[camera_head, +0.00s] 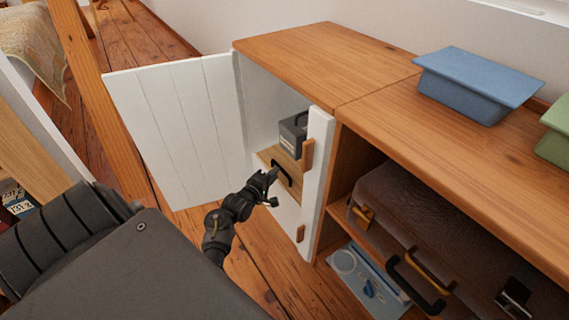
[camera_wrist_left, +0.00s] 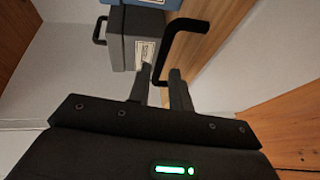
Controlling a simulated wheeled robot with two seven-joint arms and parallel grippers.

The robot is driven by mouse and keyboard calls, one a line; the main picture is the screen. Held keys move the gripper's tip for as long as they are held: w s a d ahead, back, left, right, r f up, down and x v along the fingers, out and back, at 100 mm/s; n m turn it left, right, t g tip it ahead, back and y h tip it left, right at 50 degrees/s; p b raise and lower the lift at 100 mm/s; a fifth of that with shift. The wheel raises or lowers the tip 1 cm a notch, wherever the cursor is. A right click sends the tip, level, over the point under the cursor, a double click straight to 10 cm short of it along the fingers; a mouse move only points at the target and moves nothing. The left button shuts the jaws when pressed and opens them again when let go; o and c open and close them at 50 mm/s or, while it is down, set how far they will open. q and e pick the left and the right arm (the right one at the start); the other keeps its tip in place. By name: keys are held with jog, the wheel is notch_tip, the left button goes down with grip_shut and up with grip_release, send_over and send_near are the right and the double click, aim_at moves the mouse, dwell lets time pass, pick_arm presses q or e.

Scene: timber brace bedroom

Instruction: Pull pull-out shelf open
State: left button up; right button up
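The pull-out shelf (camera_head: 268,156) is a wooden board inside the white cabinet, with a black bar handle (camera_head: 283,170) on its front. A grey box (camera_head: 291,135) sits on the shelf. My left gripper (camera_head: 270,184) is at the handle, in front of the shelf. In the left wrist view, the two fingers of my left gripper (camera_wrist_left: 161,76) stand apart, and the black handle (camera_wrist_left: 183,42) reaches down to the gap between them. Whether they touch it I cannot tell. The grey box also shows in the left wrist view (camera_wrist_left: 128,45). My right gripper is out of view.
The white cabinet door (camera_head: 180,125) stands swung open to the left. The wooden cabinet top (camera_head: 310,60) carries a blue box (camera_head: 475,85) and a green box (camera_head: 555,130). A brown suitcase (camera_head: 430,210) fills the open compartment at right. A timber post (camera_head: 95,95) stands at left.

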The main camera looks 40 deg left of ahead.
aim_at(284, 167)
pick_arm(q)
jog(key=w+b, duration=0.1)
jog(key=w, duration=0.1)
jog(key=w+f, duration=0.1)
jog(key=w, duration=0.1)
jog(key=w+b, duration=0.1)
jog(key=w, duration=0.1)
jog(key=shift+w+a+f+b, duration=0.2)
jog(key=shift+w+a+b, duration=0.1)
jog(key=shift+w, duration=0.05)
grip_shut()
